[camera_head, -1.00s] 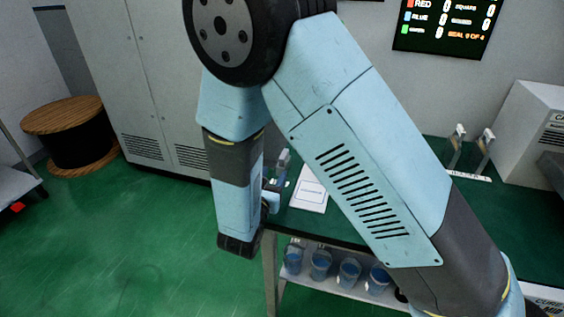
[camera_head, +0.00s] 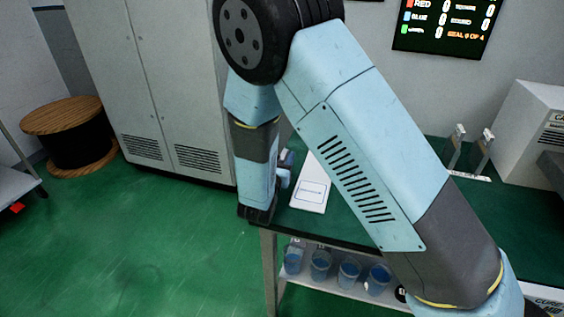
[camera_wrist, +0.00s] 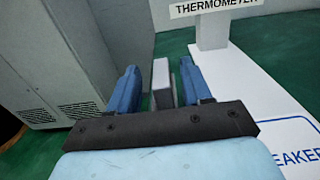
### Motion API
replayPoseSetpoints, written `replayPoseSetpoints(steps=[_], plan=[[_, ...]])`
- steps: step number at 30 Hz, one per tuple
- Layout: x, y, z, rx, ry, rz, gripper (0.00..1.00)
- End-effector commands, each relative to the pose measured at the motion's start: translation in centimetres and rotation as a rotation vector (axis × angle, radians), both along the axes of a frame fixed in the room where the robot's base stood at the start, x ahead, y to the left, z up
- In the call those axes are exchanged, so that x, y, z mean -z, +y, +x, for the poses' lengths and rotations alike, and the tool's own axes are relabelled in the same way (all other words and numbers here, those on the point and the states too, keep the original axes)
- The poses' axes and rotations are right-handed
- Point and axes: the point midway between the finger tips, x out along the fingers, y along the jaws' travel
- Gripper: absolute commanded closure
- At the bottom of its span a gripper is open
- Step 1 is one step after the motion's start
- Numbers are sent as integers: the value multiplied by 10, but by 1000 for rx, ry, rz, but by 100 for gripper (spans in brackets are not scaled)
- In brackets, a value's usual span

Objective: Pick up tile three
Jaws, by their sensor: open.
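In the wrist view my gripper (camera_wrist: 160,90) is open, with its two blue fingers apart. A light grey upright block (camera_wrist: 162,82) shows between or just beyond the fingertips. I cannot tell whether it touches them, and no number shows on it, so I cannot tell if it is tile three. In the head view my gripper is mostly hidden behind my own arm, near the left end of the green table (camera_head: 330,225). No tile can be made out there.
A white board (camera_head: 312,190) with a blue-framed label lies beside my arm; it also shows in the wrist view (camera_wrist: 245,95), near a THERMOMETER sign (camera_wrist: 215,7). Several blue-filled beakers (camera_head: 348,274) stand on the shelf below. A grey cabinet (camera_head: 150,80) stands behind. A two-post stand (camera_head: 470,155) is at right.

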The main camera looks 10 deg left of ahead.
Motion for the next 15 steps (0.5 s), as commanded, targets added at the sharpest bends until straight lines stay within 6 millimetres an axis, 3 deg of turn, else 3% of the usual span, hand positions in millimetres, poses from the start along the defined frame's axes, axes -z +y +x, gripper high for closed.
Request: replayPoseSetpoints(steps=[7, 15], plan=[[0, -4, 32, 1, -1, 1, 51], [0, -4, 36, -1, -1, 1, 52]])
